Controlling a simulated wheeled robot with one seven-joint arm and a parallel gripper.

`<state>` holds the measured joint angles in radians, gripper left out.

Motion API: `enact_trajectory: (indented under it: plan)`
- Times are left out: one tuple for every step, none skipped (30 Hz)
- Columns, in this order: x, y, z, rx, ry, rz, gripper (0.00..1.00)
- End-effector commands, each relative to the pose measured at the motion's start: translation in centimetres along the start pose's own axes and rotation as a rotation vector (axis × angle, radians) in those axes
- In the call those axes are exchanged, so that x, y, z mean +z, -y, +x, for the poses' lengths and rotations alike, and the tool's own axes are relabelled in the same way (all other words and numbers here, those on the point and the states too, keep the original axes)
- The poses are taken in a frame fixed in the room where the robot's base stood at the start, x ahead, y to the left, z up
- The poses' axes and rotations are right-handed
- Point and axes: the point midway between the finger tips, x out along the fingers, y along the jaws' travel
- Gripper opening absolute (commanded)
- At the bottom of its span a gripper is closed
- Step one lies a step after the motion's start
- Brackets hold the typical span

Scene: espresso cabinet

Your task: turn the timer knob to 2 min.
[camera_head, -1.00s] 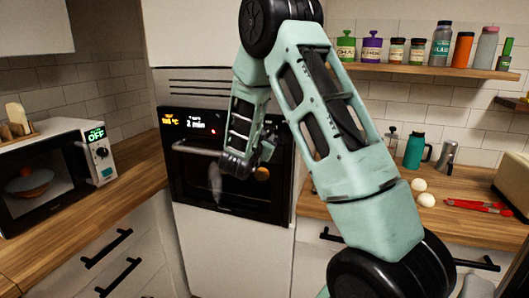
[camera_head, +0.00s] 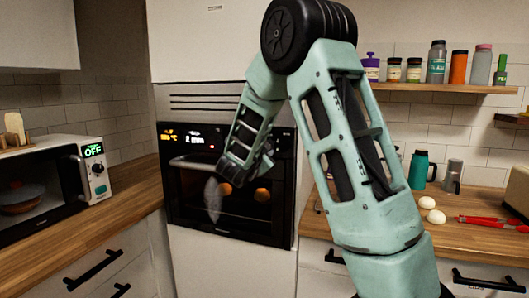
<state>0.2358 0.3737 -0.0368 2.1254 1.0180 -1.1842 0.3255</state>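The black built-in oven (camera_head: 230,226) stands in the white cabinet at centre. Its control panel (camera_head: 180,137) shows an orange reading and a white minutes reading, whose digit is too blurred to read. A small red light (camera_head: 212,147) is beside them. No timer knob can be made out; my arm covers the right part of the panel. My gripper (camera_head: 232,177) is in front of the oven door, below the panel. Its fingers are dark and blurred against the door, so their opening is unclear.
The oven's bar handle (camera_head: 190,163) sticks out left of my gripper. A microwave (camera_head: 98,178) reading OFF stands on the left counter. The right counter holds a teal jug (camera_head: 420,170), a metal pot (camera_head: 453,177), white eggs (camera_head: 430,210) and red tongs (camera_head: 490,221).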

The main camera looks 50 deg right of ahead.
Motion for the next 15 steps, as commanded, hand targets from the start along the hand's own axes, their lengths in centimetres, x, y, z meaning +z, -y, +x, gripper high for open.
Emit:
enact_trajectory:
  plan:
    - [0.08,-0.11,-0.06,0.003,0.003,-0.001,0.09]
    - [0.08,-0.11,-0.05,0.003,0.003,-0.001,0.09]
    - [0.08,-0.11,-0.05,0.003,0.003,-0.001,0.09]
    - [0.08,-0.11,-0.06,0.003,0.003,-0.001,0.09]
    - [0.08,-0.11,-0.05,0.003,0.003,-0.002,0.09]
    - [0.08,-0.12,-0.05,0.003,0.002,-0.002,0.09]
    - [0.08,-0.12,-0.05,0.003,0.002,-0.002,0.09]
    - [0.08,-0.12,-0.05,0.003,0.002,-0.002,0.35]
    - [0.08,-0.12,-0.05,0.003,0.002,-0.002,0.46]
    - [0.08,-0.11,-0.05,0.002,0.002,-0.002,0.54]
    - [0.07,-0.10,-0.04,0.002,0.002,-0.002,0.54]
    - [0.06,-0.09,-0.04,0.002,0.002,-0.002,0.54]
    - [0.06,-0.08,-0.03,0.002,0.002,-0.002,0.54]
    - [0.05,-0.07,-0.03,0.002,0.001,-0.002,0.54]
    - [0.05,-0.06,-0.03,0.001,0.001,-0.002,0.54]
